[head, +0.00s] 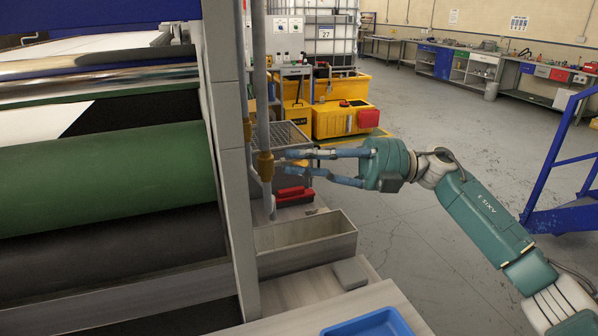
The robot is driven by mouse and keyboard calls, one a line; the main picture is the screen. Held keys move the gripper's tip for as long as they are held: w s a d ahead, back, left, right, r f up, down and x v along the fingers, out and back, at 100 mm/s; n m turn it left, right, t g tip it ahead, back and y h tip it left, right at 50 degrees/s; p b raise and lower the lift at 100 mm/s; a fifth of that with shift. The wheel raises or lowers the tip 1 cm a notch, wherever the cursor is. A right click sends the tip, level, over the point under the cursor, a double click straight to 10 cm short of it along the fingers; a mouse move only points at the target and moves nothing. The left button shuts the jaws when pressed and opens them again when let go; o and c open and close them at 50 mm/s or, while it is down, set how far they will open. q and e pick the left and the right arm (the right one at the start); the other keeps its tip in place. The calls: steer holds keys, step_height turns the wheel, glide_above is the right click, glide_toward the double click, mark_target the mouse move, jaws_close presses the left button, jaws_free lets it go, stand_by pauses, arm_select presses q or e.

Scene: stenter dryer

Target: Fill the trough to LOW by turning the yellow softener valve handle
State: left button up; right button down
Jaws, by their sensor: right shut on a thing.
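The yellow softener valve (264,166) sits on a grey vertical pipe beside the machine's side frame. My right gripper (287,162) reaches in from the right, with its blue fingers closing together at the valve. It is shut on the valve's handle, which the fingertips mostly hide. The open metal trough (310,256) lies below, at the foot of the frame. Its inside looks pale, and I cannot make out a level mark or any liquid. My left gripper is not in view.
A red object (293,196) lies just below the gripper, behind the trough. A grey block (350,273) and a blue tray (368,325) are in front. Green and dark rollers fill the left. Yellow containers (340,121) stand behind. Blue metal stairs (552,170) are at right; grey floor between is clear.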

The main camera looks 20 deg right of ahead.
steer(key=shift+s+f+n+g+y+b, duration=0.2)
steer(key=shift+f+n+b, duration=0.35)
steer(key=shift+n+b, duration=0.5)
steer(key=shift+s+f+n+g+y+b, duration=0.15)
steer(key=shift+f+n+b, duration=0.35)
steer(key=shift+n+b, duration=0.55)
steer(key=shift+s+f+n+g+y+b, duration=0.1)
steer(key=shift+f+n+g+y+b, duration=0.15)
steer(key=shift+f+n+b, duration=0.75)
steer(key=shift+a+r+m+b, duration=0.1)
steer(key=shift+r+m+b, duration=0.25)
steer(key=shift+r, duration=0.1)
steer(key=c, duration=1.7)
jaws_free()
steer(key=shift+o, duration=0.2)
